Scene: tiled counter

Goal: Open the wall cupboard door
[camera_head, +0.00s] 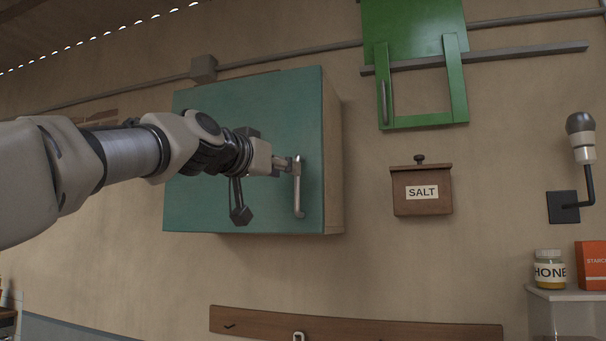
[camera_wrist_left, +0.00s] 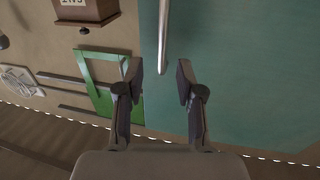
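The wall cupboard has a teal door (camera_head: 215,205) that looks shut against its tan wooden body (camera_head: 333,150). A silver vertical bar handle (camera_head: 298,195) is near the door's right edge. My left gripper (camera_head: 291,163) is at the upper part of this handle. In the left wrist view the gripper (camera_wrist_left: 160,78) is open, its two dark fingertips apart. The handle (camera_wrist_left: 163,35) runs in from the top, and its end appears between the fingertips, touching neither. How deep it sits between them is hard to tell. My right gripper is not in view.
A green frame (camera_head: 425,122) on a rail and a brown salt box (camera_head: 422,200) are on the wall to the right. A black wall lamp (camera_head: 563,207), honey jar (camera_head: 550,270) and orange box (camera_head: 592,265) are farther right. A wooden hook rail (camera_head: 360,328) is below.

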